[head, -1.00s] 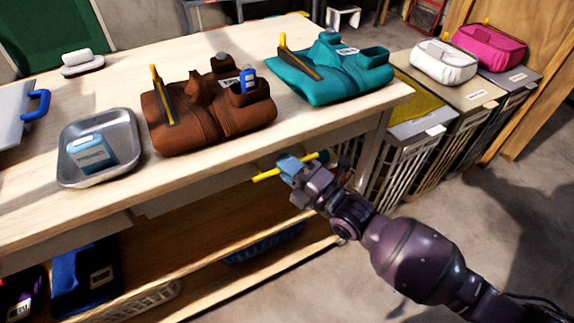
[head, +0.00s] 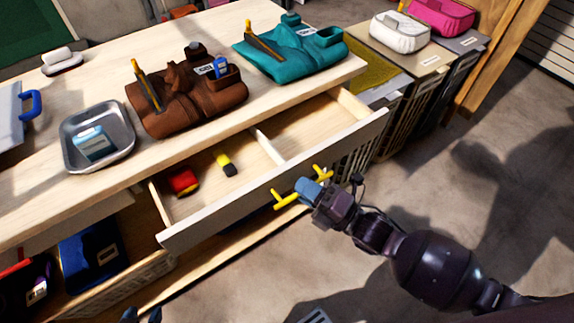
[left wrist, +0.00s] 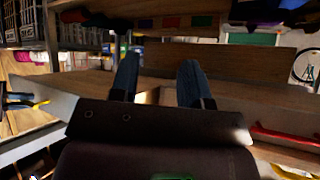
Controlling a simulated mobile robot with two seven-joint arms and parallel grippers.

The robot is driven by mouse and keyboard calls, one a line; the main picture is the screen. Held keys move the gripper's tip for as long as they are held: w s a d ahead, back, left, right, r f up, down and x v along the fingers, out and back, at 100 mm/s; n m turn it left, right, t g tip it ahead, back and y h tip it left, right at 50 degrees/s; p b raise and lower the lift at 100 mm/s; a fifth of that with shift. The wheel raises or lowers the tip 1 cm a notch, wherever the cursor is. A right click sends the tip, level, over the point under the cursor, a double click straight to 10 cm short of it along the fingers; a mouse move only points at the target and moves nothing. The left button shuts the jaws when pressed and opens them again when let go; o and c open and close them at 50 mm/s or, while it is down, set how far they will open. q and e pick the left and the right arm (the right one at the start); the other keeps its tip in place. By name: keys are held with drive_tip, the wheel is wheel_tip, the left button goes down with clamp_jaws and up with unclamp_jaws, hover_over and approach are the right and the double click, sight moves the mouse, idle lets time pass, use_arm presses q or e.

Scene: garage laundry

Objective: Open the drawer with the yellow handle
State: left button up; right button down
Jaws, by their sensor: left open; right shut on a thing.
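The drawer (head: 345,141) under the table stands pulled out, its inside visible from above. Its yellow handle (head: 284,199) is a bar on the drawer front. My right gripper (head: 308,188) is shut on the middle of this handle. The handle also shows at the left of the left wrist view (left wrist: 41,103), beside my right gripper. My left gripper (head: 141,316) just shows at the bottom edge of the head view, below and apart from the drawer. In the left wrist view it is open and empty (left wrist: 158,88).
In the drawer lie a red item (head: 183,181) and a yellow-and-black item (head: 226,163) beside a divider. The tabletop holds a metal tray (head: 70,143), a brown garment (head: 180,108) and a teal garment (head: 290,50). A red handle (left wrist: 285,137) shows at right in the left wrist view.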

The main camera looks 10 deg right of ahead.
drive_tip(key=s+d+p, duration=0.2)
drive_tip(key=s+d, duration=0.2)
drive_tip(key=s, duration=0.4)
drive_tip(key=shift+s+d, duration=0.2)
drive_tip(key=shift+s, duration=0.15)
drive_tip(key=c, duration=1.2)
unclamp_jaws()
drive_tip(key=shift+v, duration=5.4)
